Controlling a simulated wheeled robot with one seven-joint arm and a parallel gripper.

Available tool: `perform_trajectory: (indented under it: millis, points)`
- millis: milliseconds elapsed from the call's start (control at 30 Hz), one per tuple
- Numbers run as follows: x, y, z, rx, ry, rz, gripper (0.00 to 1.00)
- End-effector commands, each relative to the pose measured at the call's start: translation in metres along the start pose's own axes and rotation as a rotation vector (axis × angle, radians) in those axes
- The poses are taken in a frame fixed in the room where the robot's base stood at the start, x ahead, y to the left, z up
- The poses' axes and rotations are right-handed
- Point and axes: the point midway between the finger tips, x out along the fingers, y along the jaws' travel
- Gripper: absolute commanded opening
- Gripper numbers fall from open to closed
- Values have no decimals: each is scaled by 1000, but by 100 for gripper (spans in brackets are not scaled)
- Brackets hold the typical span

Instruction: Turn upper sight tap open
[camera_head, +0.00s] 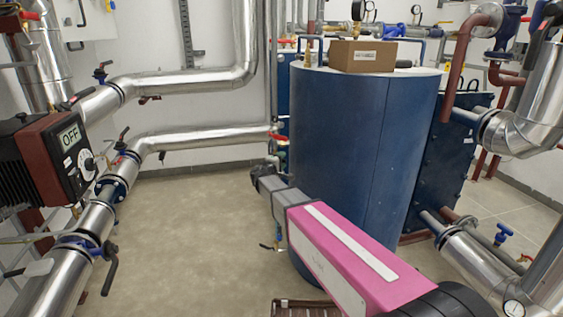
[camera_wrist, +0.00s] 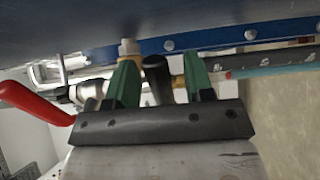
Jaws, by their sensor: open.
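My gripper (camera_wrist: 160,84) shows in the wrist view with its two green fingers apart. A short black tap handle (camera_wrist: 156,76) stands between the fingers, with visible room on its right side. Brass fittings (camera_wrist: 179,82) sit beside it, partly hidden by the fingers. I cannot tell whether a finger touches the handle. In the head view my gripper (camera_head: 263,176) is at the left side of the blue tank (camera_head: 340,135); its fingers and the tap are too small and covered to make out there.
A red lever (camera_wrist: 35,103) lies close left of my gripper in the wrist view. A blue flange with bolts (camera_wrist: 215,38) runs above the fingers. Insulated pipes (camera_head: 190,138) and a control box marked OFF (camera_head: 70,135) stand left. The floor (camera_head: 185,220) between is clear.

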Motion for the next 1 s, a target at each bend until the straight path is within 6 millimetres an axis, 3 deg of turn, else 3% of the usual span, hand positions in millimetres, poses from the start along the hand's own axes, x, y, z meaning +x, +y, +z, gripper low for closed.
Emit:
perform_trajectory:
  millis: [267,300,433,767,1000]
  points:
    - [2,0,0,0,0,0,48]
    - [2,0,0,0,0,0,41]
    - [2,0,0,0,0,0,0]
    - [2,-2,0,24,-1,0,0]
    - [2,-9,-1,139,-1,-1,0]
